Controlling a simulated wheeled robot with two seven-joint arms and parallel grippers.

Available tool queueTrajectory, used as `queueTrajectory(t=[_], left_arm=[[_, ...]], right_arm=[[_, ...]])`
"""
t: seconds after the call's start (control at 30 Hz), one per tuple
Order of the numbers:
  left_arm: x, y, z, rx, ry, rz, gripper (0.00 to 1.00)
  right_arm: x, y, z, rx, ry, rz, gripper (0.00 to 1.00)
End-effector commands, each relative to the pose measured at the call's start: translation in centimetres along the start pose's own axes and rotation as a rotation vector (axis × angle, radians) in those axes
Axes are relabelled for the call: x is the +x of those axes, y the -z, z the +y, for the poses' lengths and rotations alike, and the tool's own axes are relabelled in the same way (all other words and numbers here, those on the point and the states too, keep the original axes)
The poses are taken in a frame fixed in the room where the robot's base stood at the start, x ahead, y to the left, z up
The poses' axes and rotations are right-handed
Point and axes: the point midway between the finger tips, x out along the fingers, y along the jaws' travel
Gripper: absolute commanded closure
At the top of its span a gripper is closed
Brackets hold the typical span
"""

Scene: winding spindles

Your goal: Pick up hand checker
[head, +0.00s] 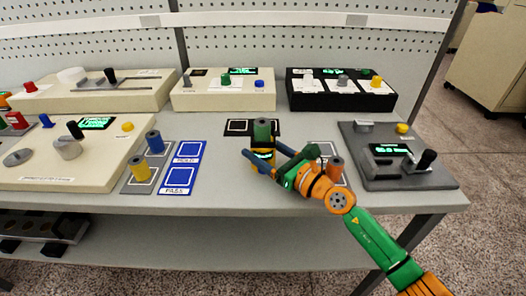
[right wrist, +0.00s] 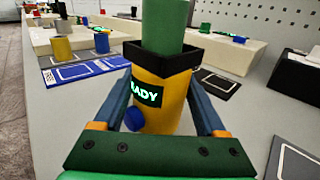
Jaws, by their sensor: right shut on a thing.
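The hand checker (head: 262,155) is an upright yellow cylinder with a black square collar, a blue button and a green-lit "READY" screen. It also fills the middle of the right wrist view (right wrist: 163,103). A green cylinder (head: 262,130) stands up out of its collar. My right gripper (head: 263,158) is shut on the yellow body, with one blue finger on each side. The base is hidden in the wrist view, and I cannot tell whether it touches the table. My left gripper is not in view.
A black pad (head: 238,127) lies just behind. Left are blue HOLD (head: 187,152) and PASS (head: 178,179) pads, and a blue (head: 155,142) and a yellow cylinder (head: 139,168). A brown cylinder (head: 335,170) stands close right of my gripper. Control boxes line the back; a grey one (head: 405,170) is right.

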Motion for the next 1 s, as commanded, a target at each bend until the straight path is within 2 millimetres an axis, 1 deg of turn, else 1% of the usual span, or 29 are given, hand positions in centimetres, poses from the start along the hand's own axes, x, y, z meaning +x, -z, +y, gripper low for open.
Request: queueTrajectory(t=[0.17, 0.37, 0.47, 0.57, 0.6, 0.73, 0.8, 0.93, 1.0], left_arm=[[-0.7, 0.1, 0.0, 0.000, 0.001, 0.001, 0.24], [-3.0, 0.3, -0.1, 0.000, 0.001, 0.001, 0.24], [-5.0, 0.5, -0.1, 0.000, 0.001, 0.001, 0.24], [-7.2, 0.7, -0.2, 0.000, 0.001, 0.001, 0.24], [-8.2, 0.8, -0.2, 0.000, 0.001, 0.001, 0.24], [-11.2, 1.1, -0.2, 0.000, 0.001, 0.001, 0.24], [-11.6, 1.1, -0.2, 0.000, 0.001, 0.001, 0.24], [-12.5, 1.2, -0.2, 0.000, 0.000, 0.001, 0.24], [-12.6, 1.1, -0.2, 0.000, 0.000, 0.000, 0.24]], right_arm=[[0.0, -0.8, 0.0, 0.000, 0.000, -0.001, 0.98], [0.0, -3.8, 0.0, -0.001, 0.001, -0.001, 0.98], [-0.7, -5.2, 0.7, 0.001, -0.001, 0.001, 0.98], [-1.6, -6.9, 1.6, 0.002, -0.002, -0.001, 0.98], [-2.0, -7.7, 2.0, 0.003, -0.002, 0.000, 0.98], [-3.5, -10.3, 3.6, 0.004, -0.001, -0.003, 0.98], [-4.7, -10.5, 4.8, 0.006, -0.003, -0.002, 0.98], [-6.9, -11.6, 6.9, 0.006, 0.001, -0.001, 0.98], [-7.9, -12.0, 8.0, 0.004, 0.000, -0.002, 0.98]])
